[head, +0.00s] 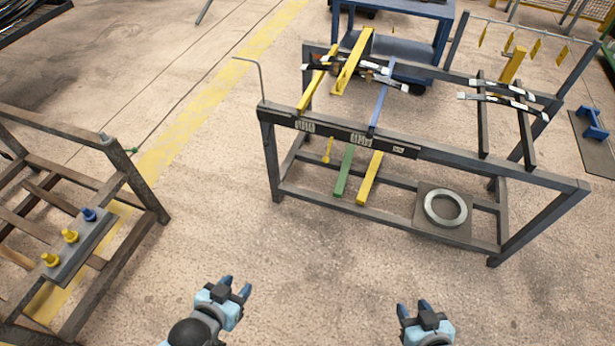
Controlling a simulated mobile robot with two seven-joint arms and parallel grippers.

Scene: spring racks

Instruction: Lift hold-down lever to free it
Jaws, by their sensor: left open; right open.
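A dark metal rack (470,163) stands ahead of my grippers, carrying dark leaf springs with pale ends. Long bars lie across its left half: a yellow bar (312,92) at the left, a thicker raised yellow bar (354,60), and a blue bar (378,104). Below the labelled front rail hang a short yellow handle (328,150), a green bar (344,170) and a yellow bar (370,178). I cannot tell which is the hold-down lever. My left gripper (236,286) and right gripper (412,307) are open and empty, in front of the rack and apart from it.
A metal ring (445,208) lies on a plate low in the rack. A thin bent rod (262,75) rises at its left corner. At left stands a brown frame (140,190) with yellow and blue knobs. Floor between the frame and rack is clear.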

